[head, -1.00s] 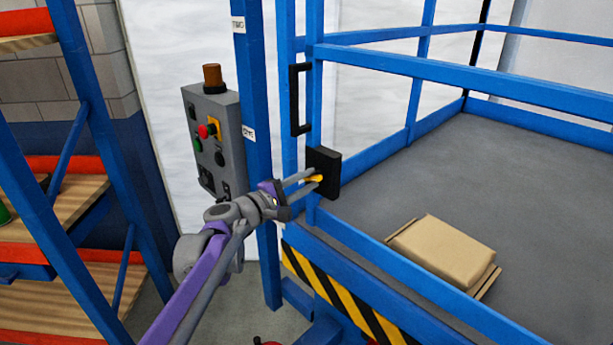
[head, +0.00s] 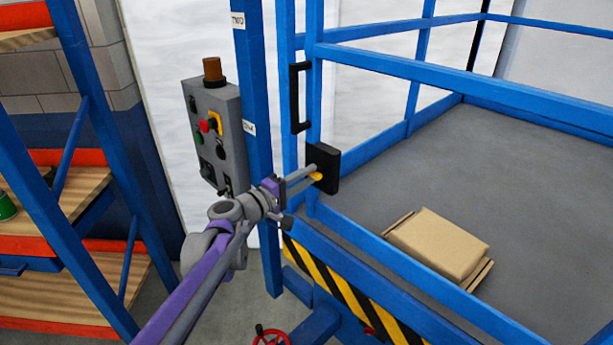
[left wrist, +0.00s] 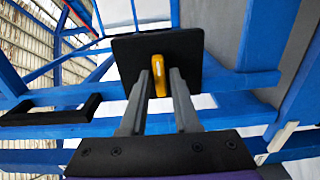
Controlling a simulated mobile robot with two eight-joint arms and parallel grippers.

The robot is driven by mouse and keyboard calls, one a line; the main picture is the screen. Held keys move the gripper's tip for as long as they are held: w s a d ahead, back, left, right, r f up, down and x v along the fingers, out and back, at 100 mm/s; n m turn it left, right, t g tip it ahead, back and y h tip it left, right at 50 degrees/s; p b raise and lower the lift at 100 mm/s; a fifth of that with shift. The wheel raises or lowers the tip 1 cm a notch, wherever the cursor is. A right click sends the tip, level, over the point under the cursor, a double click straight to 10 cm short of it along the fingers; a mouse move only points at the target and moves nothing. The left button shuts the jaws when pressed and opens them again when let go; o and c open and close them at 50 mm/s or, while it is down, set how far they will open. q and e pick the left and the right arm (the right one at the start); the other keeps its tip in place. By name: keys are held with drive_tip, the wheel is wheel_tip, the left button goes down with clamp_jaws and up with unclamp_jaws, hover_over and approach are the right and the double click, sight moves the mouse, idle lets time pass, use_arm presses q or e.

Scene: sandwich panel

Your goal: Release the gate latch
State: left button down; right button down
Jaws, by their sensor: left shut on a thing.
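The gate latch is a black square plate (head: 325,158) with a yellow lever (head: 317,177), fixed to the blue gate post below a black handle (head: 301,98). My left gripper (head: 312,172) reaches it from the left and is shut on the lever. In the left wrist view the yellow lever (left wrist: 159,76) stands between the two grey fingers (left wrist: 162,88), in front of the black plate (left wrist: 188,48). In the head view the fingers partly hide the lever. My right gripper is not in view.
A grey control box (head: 217,135) with buttons hangs left of the blue post, close to my left arm. A shelf rack (head: 75,195) stands at the left. A cardboard package (head: 440,243) lies on the grey platform (head: 530,190) behind the rails. A red handwheel (head: 270,338) is low in front.

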use_arm(q)
drive_tip(key=c, duration=0.8)
unclamp_jaws()
drive_tip(key=shift+c, duration=0.2)
drive_tip(key=b+v, duration=0.1)
drive_tip(key=v, duration=0.9)
drive_tip(key=shift+s+a, duration=0.25)
drive_tip(key=shift+a, duration=0.05)
